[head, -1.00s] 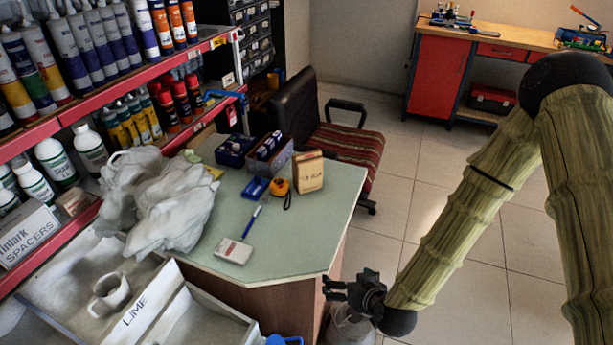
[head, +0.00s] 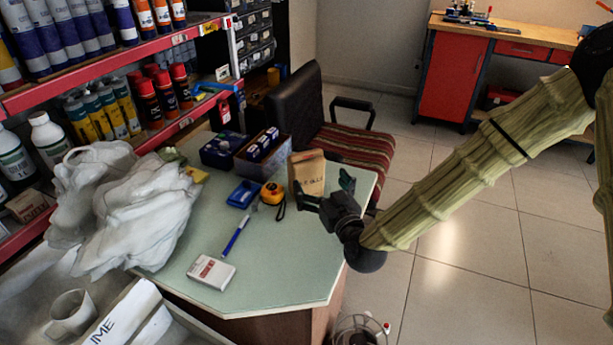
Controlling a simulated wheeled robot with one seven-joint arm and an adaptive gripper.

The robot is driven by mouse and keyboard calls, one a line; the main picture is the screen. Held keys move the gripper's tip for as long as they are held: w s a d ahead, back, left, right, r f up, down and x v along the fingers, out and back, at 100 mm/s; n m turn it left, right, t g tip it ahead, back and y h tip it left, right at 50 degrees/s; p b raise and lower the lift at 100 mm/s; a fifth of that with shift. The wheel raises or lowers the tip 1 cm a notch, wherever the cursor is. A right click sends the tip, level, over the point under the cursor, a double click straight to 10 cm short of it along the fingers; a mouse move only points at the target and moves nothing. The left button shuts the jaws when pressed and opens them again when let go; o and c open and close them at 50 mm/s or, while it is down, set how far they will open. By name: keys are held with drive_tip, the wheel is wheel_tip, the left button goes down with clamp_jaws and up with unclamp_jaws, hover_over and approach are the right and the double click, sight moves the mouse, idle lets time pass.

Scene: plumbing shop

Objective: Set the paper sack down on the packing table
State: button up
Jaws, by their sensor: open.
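A small brown paper sack (head: 308,172) stands upright on the green-topped table (head: 265,268), near its right edge. Dark writing shows on its front. My gripper (head: 323,187) is open at the sack's lower front, over the table's right edge. One finger shows at the sack's lower left and the other just past its right side. The gripper hides part of the sack's lower right. I cannot tell whether the fingers touch it.
An orange tape measure (head: 272,193), a blue tray (head: 244,194), a pen (head: 236,236) and a white box (head: 211,272) lie left of the sack. A divided bin (head: 263,158) stands behind. A chair (head: 350,140) is beyond. A wooden-topped workbench (head: 510,38) stands at the back right.

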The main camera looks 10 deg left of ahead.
sight(306, 161)
drive_tip(key=x, duration=0.4)
drive_tip(key=shift+w, duration=0.2)
drive_tip(key=shift+p+x, duration=0.5)
drive_tip(key=shift+x, duration=2.2)
drive_tip(key=shift+f, duration=0.15)
drive_tip(key=c, duration=1.6)
drive_tip(key=shift+c, duration=1.1)
